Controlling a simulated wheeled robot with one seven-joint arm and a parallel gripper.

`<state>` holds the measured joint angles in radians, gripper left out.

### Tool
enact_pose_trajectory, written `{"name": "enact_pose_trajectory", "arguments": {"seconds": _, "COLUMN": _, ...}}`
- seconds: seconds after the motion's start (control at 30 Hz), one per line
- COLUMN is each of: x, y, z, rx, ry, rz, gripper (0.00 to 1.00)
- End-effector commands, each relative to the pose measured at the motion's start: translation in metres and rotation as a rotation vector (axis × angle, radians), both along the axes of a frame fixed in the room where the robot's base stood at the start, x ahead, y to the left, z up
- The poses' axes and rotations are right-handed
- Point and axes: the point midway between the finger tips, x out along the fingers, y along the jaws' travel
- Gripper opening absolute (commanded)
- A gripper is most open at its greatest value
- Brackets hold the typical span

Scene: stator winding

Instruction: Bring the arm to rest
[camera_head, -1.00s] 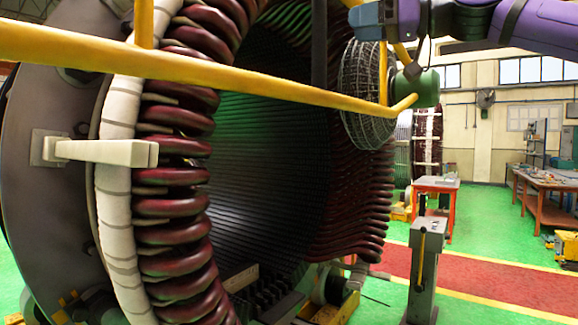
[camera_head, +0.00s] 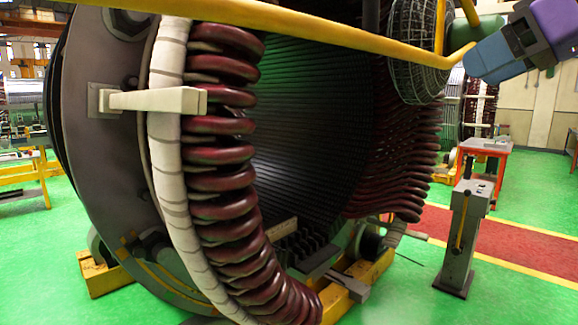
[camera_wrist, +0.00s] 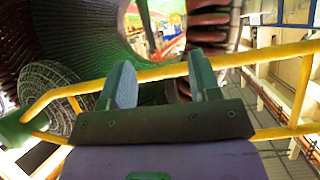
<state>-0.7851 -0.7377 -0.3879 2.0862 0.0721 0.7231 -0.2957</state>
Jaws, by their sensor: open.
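My arm (camera_head: 530,40), with purple and blue-grey parts, shows at the top right of the head view. My gripper (camera_wrist: 162,84) shows in the wrist view, its two blue-green fingers spread apart with nothing between them. A yellow rail (camera_wrist: 255,55) crosses just beyond the fingertips; I cannot tell how far off it is. The large stator (camera_head: 225,180) with dark red coil ends fills the middle of the head view, left of my arm.
A yellow rail (camera_head: 300,32) crosses the head view's top, near a wire-mesh guard (camera_head: 418,45). A grey stand (camera_head: 466,235) and a red table (camera_head: 485,148) stand at the right. Green floor (camera_head: 35,255) is open at the left. The mesh guard also shows in the wrist view (camera_wrist: 48,95).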

Motion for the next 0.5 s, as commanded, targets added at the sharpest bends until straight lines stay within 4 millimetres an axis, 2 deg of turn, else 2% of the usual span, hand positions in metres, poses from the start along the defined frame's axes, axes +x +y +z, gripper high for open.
{"name": "enact_pose_trajectory", "arguments": {"seconds": 0.03, "x": -0.006, "y": -0.003, "z": -0.015, "rx": -0.023, "ry": 0.031, "rz": -0.036, "gripper": 0.57}}
{"name": "enact_pose_trajectory", "arguments": {"seconds": 0.5, "x": -0.057, "y": -0.027, "z": -0.15, "rx": -0.185, "ry": 0.342, "rz": -0.372, "gripper": 0.57}}
